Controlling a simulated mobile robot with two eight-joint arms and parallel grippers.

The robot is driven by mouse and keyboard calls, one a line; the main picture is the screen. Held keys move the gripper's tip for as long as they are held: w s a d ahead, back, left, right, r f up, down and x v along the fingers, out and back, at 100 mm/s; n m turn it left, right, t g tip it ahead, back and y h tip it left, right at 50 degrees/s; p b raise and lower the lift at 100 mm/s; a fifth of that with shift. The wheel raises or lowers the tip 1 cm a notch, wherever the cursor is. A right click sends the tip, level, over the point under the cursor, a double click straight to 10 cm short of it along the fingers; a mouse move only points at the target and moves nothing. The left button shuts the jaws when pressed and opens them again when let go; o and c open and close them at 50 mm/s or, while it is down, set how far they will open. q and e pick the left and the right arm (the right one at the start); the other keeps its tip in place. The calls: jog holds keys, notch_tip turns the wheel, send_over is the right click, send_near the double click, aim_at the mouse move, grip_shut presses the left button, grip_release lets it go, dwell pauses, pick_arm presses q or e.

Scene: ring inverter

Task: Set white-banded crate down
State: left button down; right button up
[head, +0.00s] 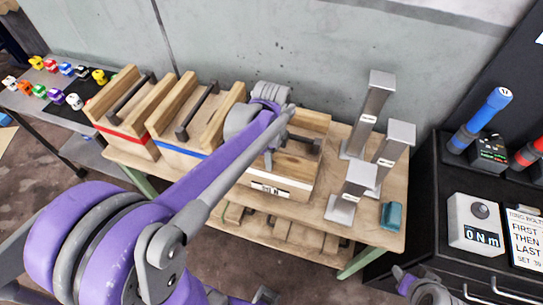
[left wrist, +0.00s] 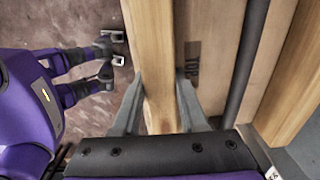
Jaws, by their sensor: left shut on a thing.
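The white-banded crate (head: 288,184) is a pale wooden box with a white band and a dark label on its front. It is at the right end of the crate row, at the workbench (head: 205,183); I cannot tell if a small gap lies under it. My left gripper (left wrist: 156,105) is shut on one wooden wall of this crate, one finger on each side. The crate's dark handle bar (left wrist: 246,60) runs alongside. In the head view my left arm hides part of the crate. My right gripper shows only partly, and its fingers are unclear.
A red-banded crate (head: 122,138) and a blue-banded crate (head: 183,153) stand to the left. Grey metal posts (head: 351,190) and a teal block (head: 390,215) stand close on the right. A wall rises behind. A black cabinet with a torque readout (head: 476,224) is further right.

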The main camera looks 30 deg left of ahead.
pick_arm(q)
jog(key=shift+f, duration=0.15)
jog(key=shift+c, duration=2.2)
grip_release()
notch_tip(320, 180, up, 12)
jog(key=s+d+f+n+t, duration=0.5)
jog(key=s+f+n, duration=0.5)
jog(key=n, duration=0.5)
jog(key=d+f, duration=0.1)
jog(key=d, duration=0.1)
jog(key=shift+s+d+t+p, duration=0.3)
jog(key=shift+d+p, duration=0.05)
